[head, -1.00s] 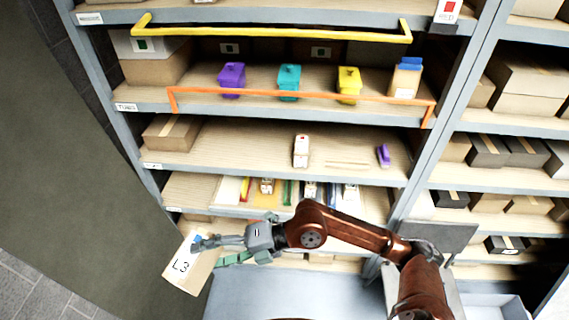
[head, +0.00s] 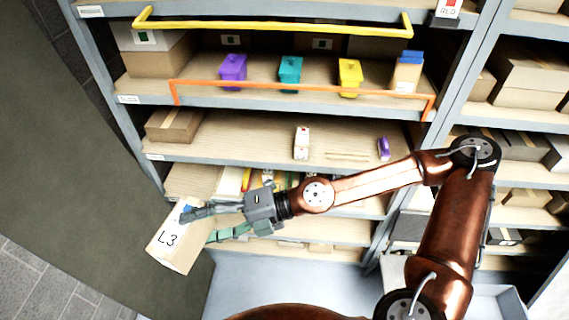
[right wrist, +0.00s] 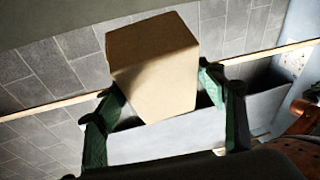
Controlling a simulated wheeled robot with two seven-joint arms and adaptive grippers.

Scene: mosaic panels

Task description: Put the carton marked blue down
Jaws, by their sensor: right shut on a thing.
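The carton (head: 172,246) is light brown with "L3" on its face and a blue mark near its top. It is tilted in the air at the lower left of the head view, in front of the shelf. My right gripper (head: 198,227) is shut on it, with green fingers on both sides. In the right wrist view the carton (right wrist: 155,68) shows a plain brown side between the fingers (right wrist: 160,90). My left gripper is not in view.
The shelf rack behind holds purple (head: 233,68), teal (head: 290,72) and yellow (head: 349,76) bins, and a blue-topped box (head: 408,72). An orange rail (head: 300,88) and a yellow rail (head: 275,32) cross its front. A dark green-grey panel (head: 80,180) stands left of the carton.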

